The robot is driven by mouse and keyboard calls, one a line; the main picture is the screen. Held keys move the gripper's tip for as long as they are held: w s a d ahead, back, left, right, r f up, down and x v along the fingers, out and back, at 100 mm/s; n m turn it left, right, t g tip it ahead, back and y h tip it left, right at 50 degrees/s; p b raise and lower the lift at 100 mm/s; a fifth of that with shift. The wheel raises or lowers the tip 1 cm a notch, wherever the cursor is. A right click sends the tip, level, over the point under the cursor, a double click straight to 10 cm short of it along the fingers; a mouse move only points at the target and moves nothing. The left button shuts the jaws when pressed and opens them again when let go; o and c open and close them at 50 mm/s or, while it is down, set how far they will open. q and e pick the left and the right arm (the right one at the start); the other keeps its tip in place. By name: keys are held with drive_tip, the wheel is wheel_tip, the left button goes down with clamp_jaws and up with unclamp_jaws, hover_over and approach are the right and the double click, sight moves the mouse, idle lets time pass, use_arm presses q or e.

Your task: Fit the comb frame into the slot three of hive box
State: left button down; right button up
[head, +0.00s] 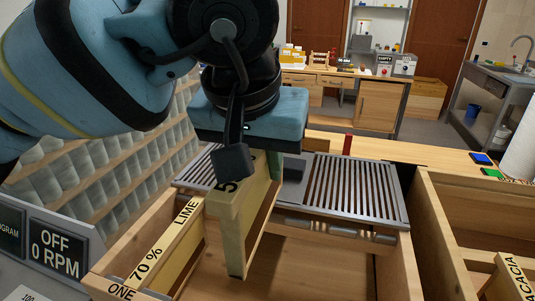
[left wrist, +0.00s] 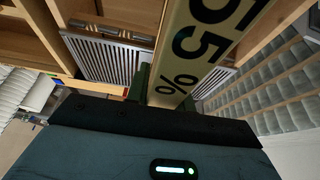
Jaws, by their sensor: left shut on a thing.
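My left gripper (head: 262,160) is shut on the comb frame (head: 233,235), a pale wooden frame marked with a 5. In the left wrist view the gripper (left wrist: 166,92) holds the frame's top bar (left wrist: 205,40), which reads 55 %. The frame hangs over the open hive box (head: 403,268), its near end bar tilted slightly. I cannot tell how far its lower end is inside. The slots near the held frame are partly hidden. My right gripper is not in view.
A second wooden box (head: 440,230) at right holds a frame marked ACACIA (head: 510,275). A display (head: 55,250) reading OFF 0 RPM stands at left. The hive box's middle looks empty.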

sight(260, 197)
use_arm(q)
drive_tip(key=shift+r, duration=0.1)
drive_tip(key=shift+s, duration=0.1)
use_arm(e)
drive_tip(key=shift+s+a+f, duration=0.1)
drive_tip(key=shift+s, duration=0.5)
use_arm(q)
wheel_tip(260, 197, down, 2)
drive_tip(key=shift+f+b, duration=0.8)
drive_tip(key=shift+f, duration=1.1)
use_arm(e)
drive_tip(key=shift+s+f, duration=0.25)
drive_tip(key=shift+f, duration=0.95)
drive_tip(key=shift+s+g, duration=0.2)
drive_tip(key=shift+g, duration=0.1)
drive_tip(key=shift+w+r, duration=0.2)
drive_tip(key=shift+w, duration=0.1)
